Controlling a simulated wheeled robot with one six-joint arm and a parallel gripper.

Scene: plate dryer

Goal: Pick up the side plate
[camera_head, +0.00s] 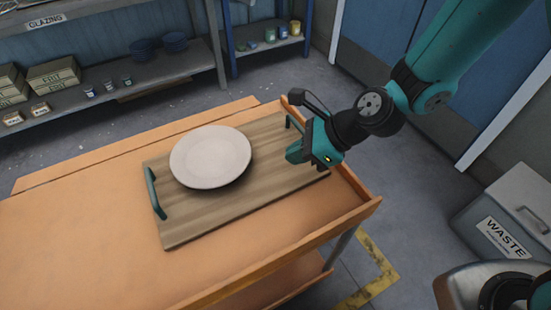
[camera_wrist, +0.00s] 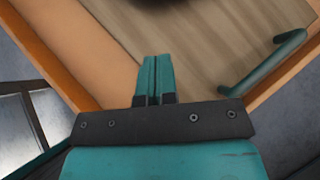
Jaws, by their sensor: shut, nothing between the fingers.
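The side plate (camera_head: 210,156) is a round, off-white plate. It lies on a wooden board with green handles (camera_head: 200,215), left of the board's middle. My gripper (camera_head: 296,153) is above the right part of the board, to the right of the plate and apart from it. In the wrist view my gripper (camera_wrist: 155,62) is shut with its green fingers together and nothing held. The wrist view shows the board (camera_wrist: 190,30) and one handle (camera_wrist: 268,65). I cannot make out the plate there; only a dark patch shows at the top edge.
The board rests on an orange cart top (camera_head: 80,220) with a raised rim on the right. A grey waste bin (camera_head: 505,225) stands at the right. The cart's left part is clear.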

